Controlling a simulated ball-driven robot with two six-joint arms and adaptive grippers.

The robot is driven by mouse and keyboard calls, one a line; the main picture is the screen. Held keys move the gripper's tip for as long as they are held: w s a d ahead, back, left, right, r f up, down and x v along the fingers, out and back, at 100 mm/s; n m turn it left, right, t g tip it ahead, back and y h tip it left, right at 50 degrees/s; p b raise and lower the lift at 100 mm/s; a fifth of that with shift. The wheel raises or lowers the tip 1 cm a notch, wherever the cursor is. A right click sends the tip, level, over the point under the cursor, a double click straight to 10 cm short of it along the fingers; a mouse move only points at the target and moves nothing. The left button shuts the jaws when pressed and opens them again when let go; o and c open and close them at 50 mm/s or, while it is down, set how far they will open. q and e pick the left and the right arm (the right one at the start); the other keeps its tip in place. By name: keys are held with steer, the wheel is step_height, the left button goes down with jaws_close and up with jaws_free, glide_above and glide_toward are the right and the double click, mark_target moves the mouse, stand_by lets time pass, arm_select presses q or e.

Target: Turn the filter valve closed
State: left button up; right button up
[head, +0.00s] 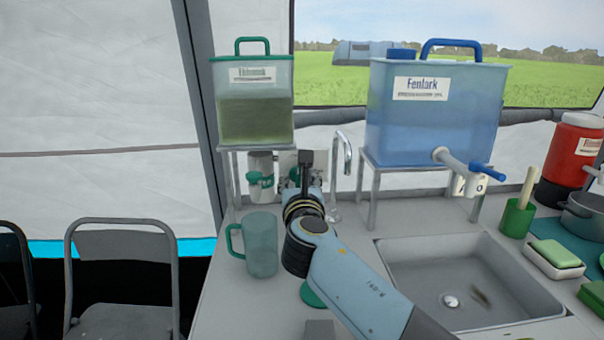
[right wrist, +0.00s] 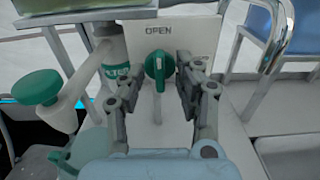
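The filter valve is a green knob (right wrist: 158,66) with an upright grip bar, on a pale plate (right wrist: 190,35) marked OPEN above it, in the right wrist view. My right gripper (right wrist: 160,78) is open, with one finger on each side of the knob; I cannot tell whether either finger touches it. In the head view my right gripper (head: 305,165) is in front of the plate and mostly hides the knob. The green-lidded tank (head: 255,110) of murky water stands on a rack above the white filter housing (head: 260,162). My left gripper is not in view.
A translucent green jug (head: 262,245) stands close left of my right arm. A metal faucet (head: 345,155) rises just right of the plate. A blue tank (head: 435,110) stands on a rack behind the sink (head: 410,265). A green-handled tap (right wrist: 38,87) sticks out left.

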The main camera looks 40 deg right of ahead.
steer(key=shift+w, duration=0.15)
steer(key=shift+d, duration=0.1)
steer(key=shift+r, duration=0.1)
jaws_close()
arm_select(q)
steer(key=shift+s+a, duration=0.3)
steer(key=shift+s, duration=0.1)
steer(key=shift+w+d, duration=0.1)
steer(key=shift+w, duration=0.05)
